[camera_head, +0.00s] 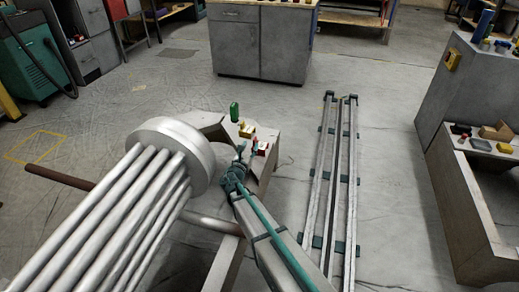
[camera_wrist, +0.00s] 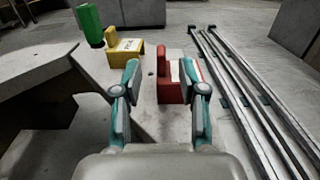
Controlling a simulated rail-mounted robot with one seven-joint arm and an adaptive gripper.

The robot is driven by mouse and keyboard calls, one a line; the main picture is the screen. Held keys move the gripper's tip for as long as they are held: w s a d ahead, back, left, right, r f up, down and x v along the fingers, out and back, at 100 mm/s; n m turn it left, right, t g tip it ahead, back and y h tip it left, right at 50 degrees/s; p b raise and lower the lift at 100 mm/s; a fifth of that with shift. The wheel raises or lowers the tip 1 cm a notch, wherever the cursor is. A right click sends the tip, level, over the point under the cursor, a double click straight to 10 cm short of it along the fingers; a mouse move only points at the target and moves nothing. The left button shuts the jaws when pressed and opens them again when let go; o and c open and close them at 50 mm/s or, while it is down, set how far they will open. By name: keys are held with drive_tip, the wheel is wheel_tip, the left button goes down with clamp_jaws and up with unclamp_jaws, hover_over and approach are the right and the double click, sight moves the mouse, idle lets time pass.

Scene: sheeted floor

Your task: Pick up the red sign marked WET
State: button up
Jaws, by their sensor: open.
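A red sign (camera_wrist: 163,88) with a white face stands on a grey surface, straight ahead of my gripper (camera_wrist: 161,72) in the wrist view. No lettering can be read on it. My gripper is open and empty, with its two fingers apart. The sign shows between the fingertips, nearer the right one, which covers part of its white face. I cannot tell whether that finger touches it. In the head view the red sign (camera_head: 264,148) lies just right of my gripper (camera_head: 244,155), near the end of the grey surface.
A yellow block with a white label (camera_wrist: 125,52) stands left of the red sign, and a green upright object (camera_wrist: 90,25) is farther left. Long metal rails (camera_head: 333,180) lie to the right on the floor. A grey cabinet (camera_head: 262,45) stands behind.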

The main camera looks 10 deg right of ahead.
sight(254, 141)
drive_tip(key=x, duration=0.1)
drive_tip(key=b+x, duration=0.1)
drive_tip(key=x, duration=0.1)
drive_tip(key=shift+w+d+f+b, duration=0.2)
drive_tip(key=shift+w+f+b, duration=0.05)
drive_tip(key=shift+f+b, duration=0.1)
drive_tip(key=shift+w+d+r, duration=0.15)
drive_tip(key=shift+w+d, duration=0.1)
drive_tip(key=shift+w, duration=0.2)
clamp_jaws()
